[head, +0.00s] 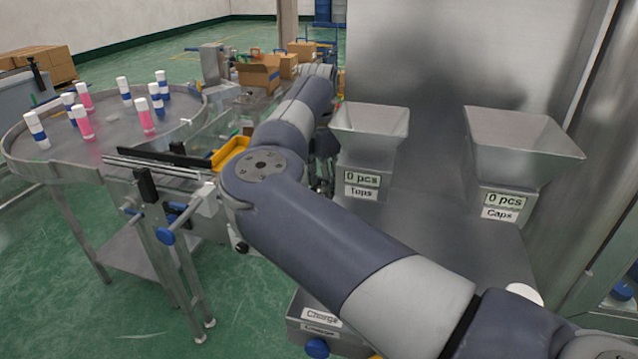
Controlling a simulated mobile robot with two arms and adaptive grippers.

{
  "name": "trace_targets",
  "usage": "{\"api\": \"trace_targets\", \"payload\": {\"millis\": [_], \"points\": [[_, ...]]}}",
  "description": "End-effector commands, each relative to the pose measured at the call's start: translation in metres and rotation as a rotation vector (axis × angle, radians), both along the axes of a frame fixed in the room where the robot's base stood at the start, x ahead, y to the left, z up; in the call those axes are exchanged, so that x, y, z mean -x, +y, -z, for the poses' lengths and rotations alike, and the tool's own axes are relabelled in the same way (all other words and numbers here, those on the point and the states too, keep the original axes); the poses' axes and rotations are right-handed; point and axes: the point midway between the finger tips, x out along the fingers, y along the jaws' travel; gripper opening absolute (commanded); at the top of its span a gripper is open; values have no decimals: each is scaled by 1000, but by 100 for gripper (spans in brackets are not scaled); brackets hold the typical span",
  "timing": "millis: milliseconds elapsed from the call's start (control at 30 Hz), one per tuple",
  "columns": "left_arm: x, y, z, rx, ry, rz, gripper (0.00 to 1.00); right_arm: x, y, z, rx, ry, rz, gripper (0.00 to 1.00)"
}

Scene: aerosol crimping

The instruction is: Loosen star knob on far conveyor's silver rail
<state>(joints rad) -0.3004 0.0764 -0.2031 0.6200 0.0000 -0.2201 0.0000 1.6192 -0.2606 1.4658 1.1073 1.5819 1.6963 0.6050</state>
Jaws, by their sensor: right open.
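A conveyor with silver rails (150,167) runs from the round table toward the middle, partly hidden behind my right arm. Blue knobs sit on its brackets; the clearest blue knob (166,237) is at the front below the rail. I cannot tell which one is the star knob, and the far part of the line is small and partly covered by my arm. My right gripper (322,178) is mostly hidden behind my own forearm, left of the tops hopper; it is open. I see nothing between its fingers. My left gripper is not in view.
A round table (110,150) at left carries several white-capped pink and blue cans. The Tops hopper (371,122) and Caps hopper (520,145) stand right of my gripper on a metal surface. A yellow part (230,153) lies beside my elbow. Cardboard boxes (259,77) stand behind.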

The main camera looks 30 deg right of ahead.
Motion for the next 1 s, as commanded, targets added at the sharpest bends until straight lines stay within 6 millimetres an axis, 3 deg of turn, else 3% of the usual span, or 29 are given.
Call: {"api": "trace_targets", "payload": {"millis": [33,200,233,667,1000], "points": [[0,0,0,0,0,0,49,0,0,0,0,0,0,52],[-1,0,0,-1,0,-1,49,0,0,0,0,0,0,14],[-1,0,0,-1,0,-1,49,0,0,0,0,0,0,10],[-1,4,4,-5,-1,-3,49,0,0,1,0,1,-59,10],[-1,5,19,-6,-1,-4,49,0,-1,1,1,-1,-306,10]]}}
